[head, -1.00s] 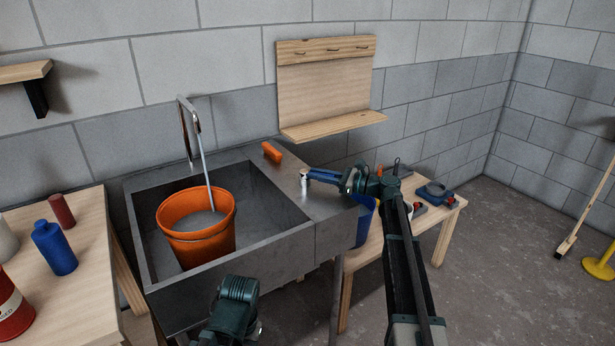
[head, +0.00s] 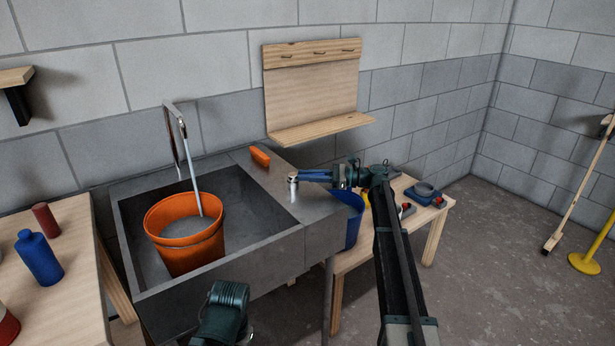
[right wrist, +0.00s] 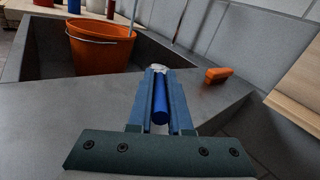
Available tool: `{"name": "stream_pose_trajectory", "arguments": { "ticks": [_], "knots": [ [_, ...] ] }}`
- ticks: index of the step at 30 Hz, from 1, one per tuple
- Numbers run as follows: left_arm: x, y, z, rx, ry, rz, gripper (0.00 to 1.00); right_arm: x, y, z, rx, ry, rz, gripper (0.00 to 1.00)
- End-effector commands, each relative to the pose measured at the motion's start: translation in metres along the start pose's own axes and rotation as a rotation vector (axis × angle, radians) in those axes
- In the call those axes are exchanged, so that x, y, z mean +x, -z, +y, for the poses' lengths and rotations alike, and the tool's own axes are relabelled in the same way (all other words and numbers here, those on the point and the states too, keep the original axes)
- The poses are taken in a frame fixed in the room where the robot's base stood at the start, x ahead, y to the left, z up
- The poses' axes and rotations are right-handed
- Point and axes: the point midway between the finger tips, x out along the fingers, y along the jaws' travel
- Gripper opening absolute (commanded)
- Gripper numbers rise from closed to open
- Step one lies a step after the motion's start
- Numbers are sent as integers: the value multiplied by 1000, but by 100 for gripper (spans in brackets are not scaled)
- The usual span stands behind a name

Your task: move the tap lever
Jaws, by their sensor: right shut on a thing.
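The tap's blue lever (right wrist: 160,97) lies between the fingers of my right gripper (right wrist: 158,90), which is shut on it. In the head view my right gripper (head: 313,176) reaches in from the right. A short metal post (head: 293,183) stands at its fingertips on the grey sink (head: 255,262). The tap spout (head: 172,108) arches over the basin, and a stream (head: 192,165) runs down into an orange bucket (head: 190,252). Greyish water (head: 188,227) stands in the bucket. Only a dark green part of my left arm shows at the bottom; its fingers are out of sight.
An orange block (head: 260,157) sits on the sink's back ledge. A blue container (head: 352,225) is at the sink's right side, by a wooden table (head: 428,225). A blue bottle (head: 40,259) stands on the left table. A wooden shelf (head: 320,130) hangs above.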

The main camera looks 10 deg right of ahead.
Motion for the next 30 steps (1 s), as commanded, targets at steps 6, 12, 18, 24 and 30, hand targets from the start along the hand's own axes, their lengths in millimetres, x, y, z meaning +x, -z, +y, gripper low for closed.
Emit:
{"name": "stream_pose_trajectory", "arguments": {
  "ticks": [6,12,18,24,30],
  "knots": [
    [0,0,0,0,0,0,50,3,-1,-1,0,2,-3,35],
    [0,0,0,0,0,0,50,2,0,0,0,1,-2,47],
    [0,0,0,0,0,0,50,-2,0,0,0,1,-1,47],
    [0,0,0,0,0,0,50,-30,0,-1,0,3,0,47],
    [0,0,0,0,0,0,50,-75,0,-2,0,4,0,47]
  ]
}}
